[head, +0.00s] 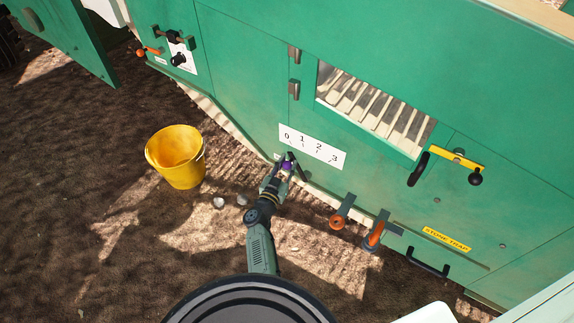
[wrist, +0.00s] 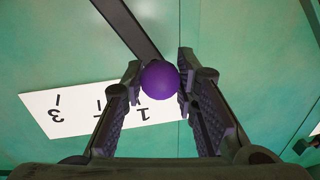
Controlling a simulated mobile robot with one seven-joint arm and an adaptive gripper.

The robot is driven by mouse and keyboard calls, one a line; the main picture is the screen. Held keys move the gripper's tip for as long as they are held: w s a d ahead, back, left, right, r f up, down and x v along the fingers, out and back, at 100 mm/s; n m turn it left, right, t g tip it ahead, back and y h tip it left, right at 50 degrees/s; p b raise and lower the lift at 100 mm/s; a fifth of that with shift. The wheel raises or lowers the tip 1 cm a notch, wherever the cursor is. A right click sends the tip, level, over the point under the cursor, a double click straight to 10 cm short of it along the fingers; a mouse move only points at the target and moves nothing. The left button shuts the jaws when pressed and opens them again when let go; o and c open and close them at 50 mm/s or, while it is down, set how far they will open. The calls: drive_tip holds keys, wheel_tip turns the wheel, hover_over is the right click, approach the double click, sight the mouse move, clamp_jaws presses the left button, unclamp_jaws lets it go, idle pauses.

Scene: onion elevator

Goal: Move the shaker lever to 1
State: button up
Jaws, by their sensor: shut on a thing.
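The shaker lever is a dark bar (wrist: 128,25) ending in a round purple knob (wrist: 160,80). In the head view the purple knob (head: 287,166) shows just below the white scale plate (head: 325,153), near the 0 and 1 end. My gripper (head: 287,162) is shut on the knob, with one finger on each side of it in the wrist view (wrist: 160,82). The scale plate (wrist: 68,118) appears upside down there; 3 and 1 are readable, while my fingers hide other marks. The lever's exact setting cannot be told.
A yellow bucket (head: 178,158) stands on the soil to the left. Orange-ended handles (head: 337,222) and a black stone-trap handle (head: 428,263) stick out from the green machine (head: 240,70) to the right. Pale onions (head: 219,202) lie on the ground near my arm.

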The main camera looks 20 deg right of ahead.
clamp_jaws()
idle(0.3)
drive_tip(key=s+d+m, duration=0.1)
drive_tip(key=m, duration=0.1)
drive_tip(key=s+d+r+m, duration=0.1)
drive_tip(key=m, duration=0.1)
drive_tip(key=shift+s+d+r+b, duration=0.1)
drive_tip(key=shift+s+b, duration=0.25)
drive_tip(key=shift+s, duration=0.05)
drive_tip(key=o, duration=0.7)
unclamp_jaws()
drive_tip(key=shift+c, duration=0.2)
drive_tip(key=shift+r, duration=0.1)
